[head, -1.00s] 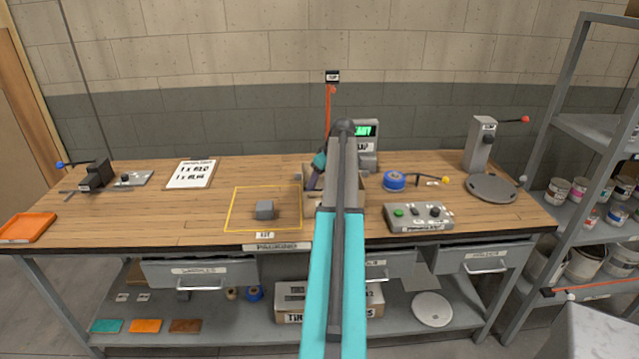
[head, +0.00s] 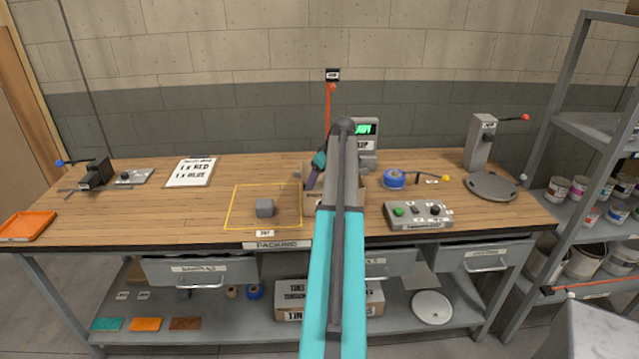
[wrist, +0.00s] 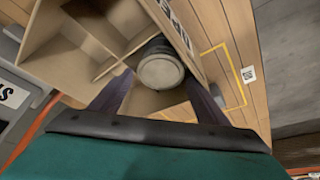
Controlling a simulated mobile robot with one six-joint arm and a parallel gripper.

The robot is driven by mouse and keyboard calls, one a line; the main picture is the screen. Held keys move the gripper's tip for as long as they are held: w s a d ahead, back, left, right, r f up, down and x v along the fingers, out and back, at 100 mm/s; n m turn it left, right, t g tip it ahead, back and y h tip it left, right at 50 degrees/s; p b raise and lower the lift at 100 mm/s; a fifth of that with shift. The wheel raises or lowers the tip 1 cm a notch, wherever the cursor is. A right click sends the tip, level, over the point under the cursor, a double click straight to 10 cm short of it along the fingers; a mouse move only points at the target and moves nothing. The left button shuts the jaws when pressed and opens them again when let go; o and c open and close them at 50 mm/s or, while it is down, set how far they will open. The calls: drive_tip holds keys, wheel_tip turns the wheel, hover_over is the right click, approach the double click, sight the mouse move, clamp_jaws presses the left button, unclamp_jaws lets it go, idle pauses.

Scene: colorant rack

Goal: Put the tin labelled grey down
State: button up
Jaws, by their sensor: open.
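A grey tin (wrist: 160,66) shows from above in the wrist view, in a compartment of a divided cardboard box (wrist: 66,48). No label on the tin can be read, and I cannot tell whether it rests on the box floor. My gripper (wrist: 160,88) is open, with one dark finger on each side of the tin's near edge. In the head view the box (head: 309,197) stands on the bench, partly hidden behind my arm. My gripper's fingers (head: 312,180) reach down to it there, and the tin is hidden.
A yellow-outlined area (head: 233,207) with a small grey block (head: 265,207) lies left of the box. A control panel (head: 419,215), blue tape (head: 394,179) and a display unit (head: 367,150) are to the right.

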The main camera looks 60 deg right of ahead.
drive_tip(key=shift+r, duration=0.55)
drive_tip(key=shift+s+r, duration=0.15)
drive_tip(key=b+v, duration=0.2)
drive_tip(key=v, duration=0.9)
drive_tip(key=shift+r, duration=0.15)
drive_tip(key=shift+s, duration=0.1)
